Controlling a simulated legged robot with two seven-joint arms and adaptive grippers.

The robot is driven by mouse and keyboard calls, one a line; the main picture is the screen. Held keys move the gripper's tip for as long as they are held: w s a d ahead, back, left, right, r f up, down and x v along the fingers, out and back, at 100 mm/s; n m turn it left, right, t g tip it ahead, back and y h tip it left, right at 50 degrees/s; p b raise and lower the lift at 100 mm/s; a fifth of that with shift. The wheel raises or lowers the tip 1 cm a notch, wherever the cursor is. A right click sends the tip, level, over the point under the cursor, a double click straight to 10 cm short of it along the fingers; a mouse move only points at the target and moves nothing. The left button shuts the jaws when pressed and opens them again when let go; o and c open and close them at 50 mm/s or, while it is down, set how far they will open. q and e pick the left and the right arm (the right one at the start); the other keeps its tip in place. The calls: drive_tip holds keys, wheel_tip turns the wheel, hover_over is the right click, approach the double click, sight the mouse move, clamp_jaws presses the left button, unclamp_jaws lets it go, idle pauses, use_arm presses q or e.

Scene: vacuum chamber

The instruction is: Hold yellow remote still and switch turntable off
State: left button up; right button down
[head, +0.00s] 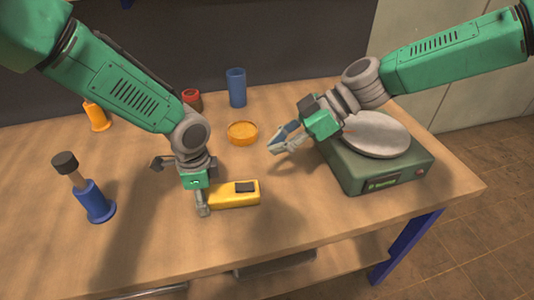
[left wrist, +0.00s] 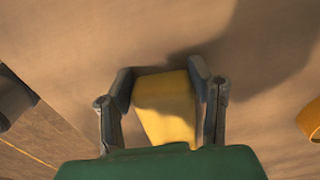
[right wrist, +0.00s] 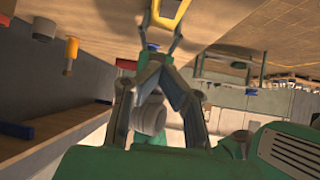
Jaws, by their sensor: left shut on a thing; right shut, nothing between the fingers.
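The yellow remote (head: 235,195), with a dark patch on top, lies on the wooden table. My left gripper (head: 203,205) is shut on its left end; the left wrist view shows the yellow body (left wrist: 165,105) between the two fingers. The green turntable (head: 375,170) has a grey round platter (head: 376,134) and a front panel with a lit green display and a small red spot at its right. My right gripper (head: 280,146) is shut and empty, above the table left of the turntable, apart from both the turntable and the remote.
A blue cylinder with a dark-topped stem (head: 92,200) stands at the left. An orange dish (head: 242,132), a blue cup (head: 237,88), a red container (head: 192,99) and an orange object (head: 96,116) stand farther back. The table's front middle is clear.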

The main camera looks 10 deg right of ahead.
hover_over(239, 185)
drive_tip(key=d, duration=0.2)
wheel_tip(239, 185, down, 6)
drive_tip(key=shift+w+a+r, duration=0.1)
drive_tip(key=shift+a+r, duration=0.05)
drive_tip(key=shift+r, duration=0.05)
wheel_tip(239, 185, down, 2)
drive_tip(key=shift+a+f, duration=0.1)
drive_tip(key=shift+f, duration=0.8)
